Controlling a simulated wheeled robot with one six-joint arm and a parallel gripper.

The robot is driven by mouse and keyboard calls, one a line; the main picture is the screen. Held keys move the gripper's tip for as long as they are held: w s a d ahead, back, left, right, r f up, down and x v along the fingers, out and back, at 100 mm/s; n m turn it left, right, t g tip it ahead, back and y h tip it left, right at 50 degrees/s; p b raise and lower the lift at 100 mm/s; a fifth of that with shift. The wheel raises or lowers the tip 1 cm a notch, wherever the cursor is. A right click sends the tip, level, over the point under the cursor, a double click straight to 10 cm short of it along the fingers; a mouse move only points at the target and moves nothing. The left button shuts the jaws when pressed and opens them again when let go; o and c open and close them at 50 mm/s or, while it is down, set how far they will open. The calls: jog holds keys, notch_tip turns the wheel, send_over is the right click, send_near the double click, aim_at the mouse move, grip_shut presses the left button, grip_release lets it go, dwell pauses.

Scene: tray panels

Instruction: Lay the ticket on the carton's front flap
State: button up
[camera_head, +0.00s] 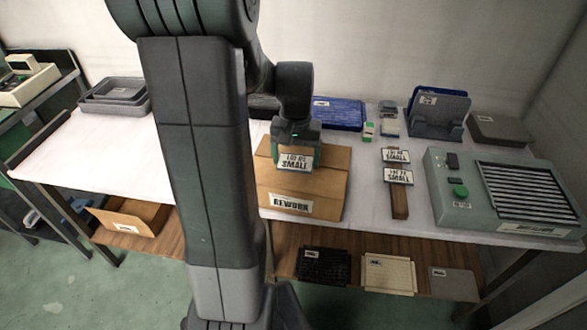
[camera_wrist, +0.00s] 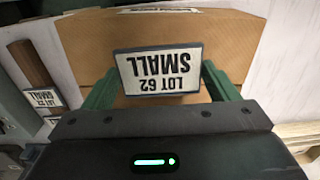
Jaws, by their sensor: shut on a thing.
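A white ticket reading "LOT 62 SMALL" (camera_head: 295,163) with a dark edge is held in my gripper (camera_head: 296,148). In the wrist view the ticket (camera_wrist: 158,72) appears upside down between the two green fingers of my gripper (camera_wrist: 160,88), which is shut on it. The brown cardboard carton (camera_head: 328,174) stands on the white bench, with a "REWORK" label (camera_head: 291,204) on its front. In the wrist view the carton (camera_wrist: 222,40) lies just beyond the ticket. My gripper is over the carton top; I cannot tell whether the ticket touches it.
Two more "SMALL" tickets (camera_head: 396,155) (camera_head: 398,176) lie on a wooden strip (camera_head: 399,206) right of the carton. A grey-green machine with a green button (camera_head: 459,191) stands farther right. Blue trays (camera_head: 338,113) and a rack (camera_head: 437,120) are behind.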

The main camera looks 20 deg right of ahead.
aim_at(295, 162)
notch_tip(295, 162, down, 4)
jog(key=shift+f, duration=0.15)
dwell(0.3)
jog(key=shift+s+a+f+b, duration=0.2)
jog(key=shift+s+f+b, duration=0.1)
jog(key=shift+f+b, duration=0.3)
jog(key=o, duration=0.9)
jog(key=r, duration=0.4)
jog(key=r+p, duration=0.1)
jog(key=r, duration=0.8)
jog(key=shift+w+d+r+p, duration=0.2)
jog(key=shift+w+r+p, duration=0.05)
jog(key=shift+w+p, duration=0.05)
jog(key=shift+f, duration=0.15)
